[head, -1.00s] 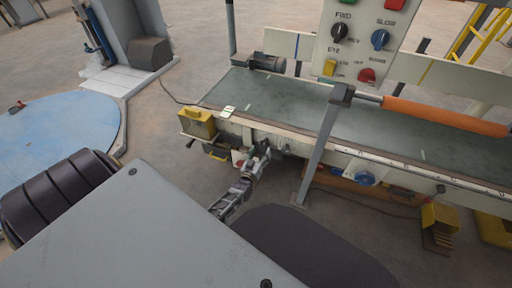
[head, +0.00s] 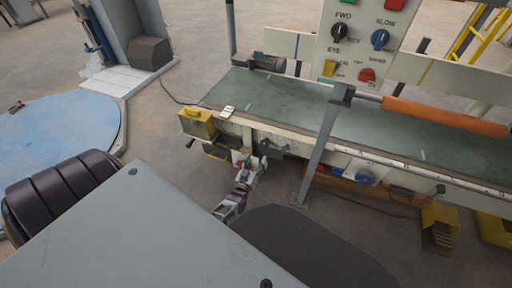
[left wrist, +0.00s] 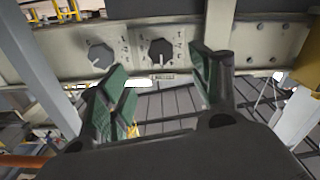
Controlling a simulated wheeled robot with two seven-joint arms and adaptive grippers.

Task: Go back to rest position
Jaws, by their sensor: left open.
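My left gripper (head: 253,164) is in front of the conveyor's near side rail in the head view, with its arm coming up from below. It is open and nothing shows between its fingers. In the left wrist view, its two green-padded fingers (left wrist: 160,88) stand apart in front of a pale panel (left wrist: 190,45) with two dark knobs (left wrist: 160,52). The gripper looks apart from the panel, but the exact gap is hard to tell. My right gripper is not seen in either view.
The conveyor (head: 280,100) with its green belt runs across the scene. A grey post (head: 320,150) stands right of my gripper. A yellow box (head: 197,124) is mounted at the left end. A control panel (head: 360,45) rises behind. Open floor lies left of the conveyor.

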